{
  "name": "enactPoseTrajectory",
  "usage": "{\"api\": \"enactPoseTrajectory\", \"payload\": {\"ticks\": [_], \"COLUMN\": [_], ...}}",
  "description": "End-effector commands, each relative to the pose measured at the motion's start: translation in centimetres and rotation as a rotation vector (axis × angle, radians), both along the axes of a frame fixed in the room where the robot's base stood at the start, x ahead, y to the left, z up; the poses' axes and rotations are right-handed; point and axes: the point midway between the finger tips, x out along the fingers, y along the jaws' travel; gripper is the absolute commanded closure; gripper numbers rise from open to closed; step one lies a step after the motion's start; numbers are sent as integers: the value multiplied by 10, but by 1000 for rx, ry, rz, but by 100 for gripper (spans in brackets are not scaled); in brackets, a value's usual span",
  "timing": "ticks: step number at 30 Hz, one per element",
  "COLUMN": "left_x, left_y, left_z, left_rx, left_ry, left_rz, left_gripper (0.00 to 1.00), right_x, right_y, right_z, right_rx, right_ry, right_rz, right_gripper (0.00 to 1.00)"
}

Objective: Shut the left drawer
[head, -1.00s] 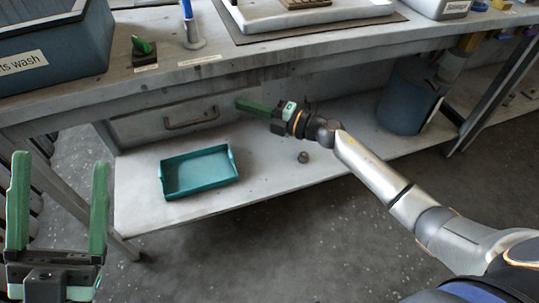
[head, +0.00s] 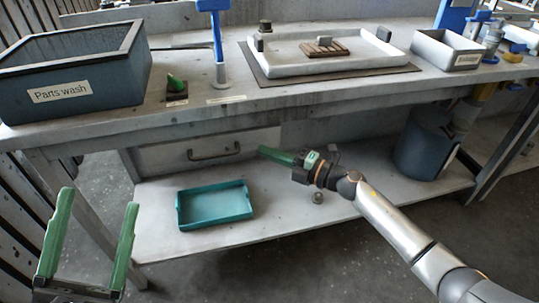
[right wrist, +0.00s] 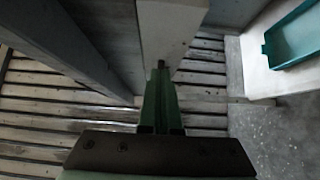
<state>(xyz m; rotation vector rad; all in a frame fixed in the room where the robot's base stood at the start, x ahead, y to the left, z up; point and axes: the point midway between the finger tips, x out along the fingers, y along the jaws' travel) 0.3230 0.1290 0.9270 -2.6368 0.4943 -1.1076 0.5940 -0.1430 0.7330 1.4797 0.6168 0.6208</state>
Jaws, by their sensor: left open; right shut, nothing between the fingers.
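The drawer (head: 165,157) is a grey front with a dark bar handle (head: 213,151), under the left part of the bench in the head view. I cannot tell whether its front is flush. My right gripper (head: 262,150) is shut and empty, its green fingers pointing left, just right of the handle in the picture. I cannot tell if it touches the drawer front. In the right wrist view its shut fingers (right wrist: 160,75) lie in front of a pale grey block, which I cannot identify surely. My left gripper (head: 98,198) is open and empty at lower left.
A teal tray (head: 184,213) and a small dark knob-like part (head: 317,198) lie on the lower shelf (head: 285,222). A blue-grey bucket (head: 420,150) stands to the right. The parts wash bin (head: 100,88) and a white tray (head: 290,62) are on the bench (head: 300,93).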

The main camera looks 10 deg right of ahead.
Motion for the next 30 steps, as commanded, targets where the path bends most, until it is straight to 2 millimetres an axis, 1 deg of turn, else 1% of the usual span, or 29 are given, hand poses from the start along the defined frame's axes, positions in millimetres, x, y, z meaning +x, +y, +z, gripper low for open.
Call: {"api": "enactPoseTrajectory", "payload": {"ticks": [1,2,3,4,7,12,18,23,25,26,28,29,30], "left_x": [3,8,15,19,26,33,37,37,37,37,37,37,37], "left_y": [0,2,3,4,5,7,7,7,7,7,7,7,7], "left_z": [-2,-9,-21,-27,-39,-53,-59,-61,-61,-61,-61,-61,-61], "left_rx": [-1,-4,-7,-7,-8,-10,-10,-11,-11,-11,-10,-10,-10], "left_ry": [22,62,117,144,204,267,298,304,304,303,303,302,302], "left_rz": [3,12,25,30,42,54,60,61,61,61,61,61,61], "left_gripper": [22,22,22,22,22,22,22,22,22,22,22,22,22], "right_x": [-4,-11,-19,-24,-40,-60,-71,-73,-76,-79,-92,-100,-112], "right_y": [-4,-11,-18,-23,-38,-58,-69,-70,-65,-61,-44,-35,-22], "right_z": [0,-1,-1,-1,-2,-2,-1,-1,-1,1,5,9,16], "right_rx": [-1,-3,-4,-3,-4,-1,-1,1,22,41,122,172,253], "right_ry": [3,6,6,6,6,6,3,2,7,10,27,39,58], "right_rz": [0,-1,1,2,3,4,5,5,8,11,18,21,25], "right_gripper": [100,100,100,100,100,100,100,100,100,100,100,100,100]}}
